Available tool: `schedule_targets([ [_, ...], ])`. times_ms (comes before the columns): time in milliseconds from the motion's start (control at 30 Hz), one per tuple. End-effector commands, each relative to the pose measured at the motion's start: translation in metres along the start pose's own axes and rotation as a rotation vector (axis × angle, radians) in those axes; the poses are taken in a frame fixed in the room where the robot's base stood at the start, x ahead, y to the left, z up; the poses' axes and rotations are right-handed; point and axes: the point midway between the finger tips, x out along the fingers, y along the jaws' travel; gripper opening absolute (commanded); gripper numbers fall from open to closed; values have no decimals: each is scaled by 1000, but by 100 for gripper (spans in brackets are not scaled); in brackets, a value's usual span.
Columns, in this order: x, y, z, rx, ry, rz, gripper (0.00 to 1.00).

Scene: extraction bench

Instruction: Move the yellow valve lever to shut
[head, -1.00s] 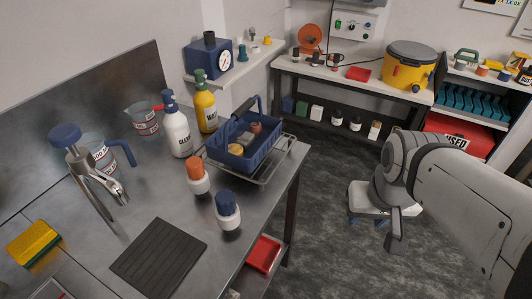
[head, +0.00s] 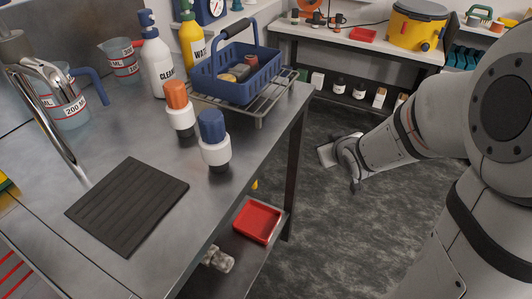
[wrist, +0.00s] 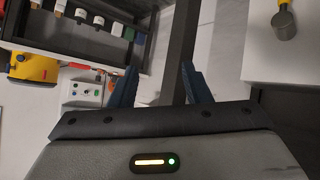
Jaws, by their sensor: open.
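A small yellow piece (head: 254,184) shows just past the bench's front edge, beside the bench leg. It may be the valve lever, but most of it is hidden and I cannot tell its angle. My gripper (wrist: 159,88) is open and empty in the wrist view, with two dark blue fingers apart. In the head view my gripper's pale body (head: 326,154) is over the floor, right of the bench leg and apart from the yellow piece. Its fingers are not clear there. The wrist view also shows a yellow and grey item (wrist: 285,22) at upper right; I cannot tell if it is the lever.
The metal bench (head: 235,190) holds a blue basket (head: 235,80) on a rack, bottles and a black mat (head: 128,205). A red tray (head: 257,221) is on the shelf below. A back table (head: 375,48) holds a yellow pot (head: 416,25). The floor between is clear.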

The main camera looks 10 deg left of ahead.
Motion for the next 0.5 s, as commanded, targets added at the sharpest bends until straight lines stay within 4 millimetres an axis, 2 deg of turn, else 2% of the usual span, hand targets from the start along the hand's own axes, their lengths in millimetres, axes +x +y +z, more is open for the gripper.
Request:
schedule_targets([
  [33,37,-22,25,-28,60,-55,44],
  [100,66,-48,36,-57,160,-134,44],
  [200,98,-88,54,-76,302,-262,44],
  [333,122,-136,78,-62,469,-431,44],
  [400,128,-156,88,-43,544,-509,44],
  [500,130,-175,100,-12,624,-594,44],
])
